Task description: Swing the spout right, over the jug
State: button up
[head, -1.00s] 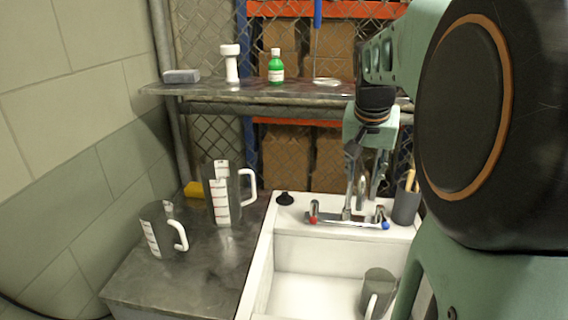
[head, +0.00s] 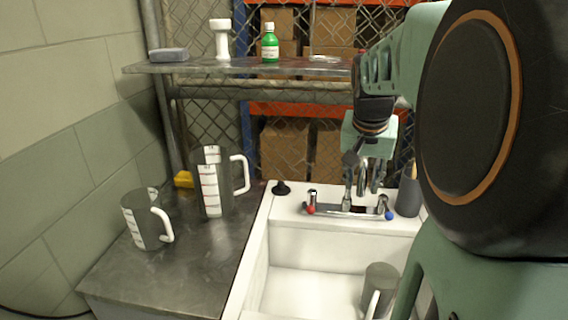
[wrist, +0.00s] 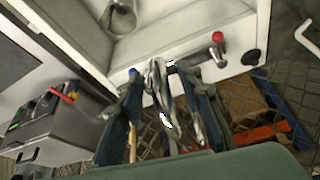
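The tap (head: 345,210) stands on the back ledge of the white sink, with a red-marked handle at left and a blue-marked one at right. Its metal spout (wrist: 158,85) shows between my fingers in the wrist view. My gripper (head: 362,182) points down at the tap; it also shows in the wrist view (wrist: 162,92). Its fingers are apart, one on each side of the spout, with visible gaps. A grey jug (head: 381,278) with a white handle stands in the right part of the sink basin; it also shows in the wrist view (wrist: 120,17). My arm hides part of the sink's right side.
Two measuring jugs, one taller (head: 212,185) and one shorter (head: 146,222), stand on the metal counter at left. A black plug (head: 281,188) and a dark cup (head: 408,195) flank the tap. A shelf (head: 240,66) with a green bottle (head: 270,44) runs behind.

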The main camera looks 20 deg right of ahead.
jog(key=shift+w+d+f, duration=0.1)
jog(key=shift+w+f, duration=0.05)
jog(key=shift+f, duration=0.4)
jog(key=shift+c, duration=0.2)
grip_shut()
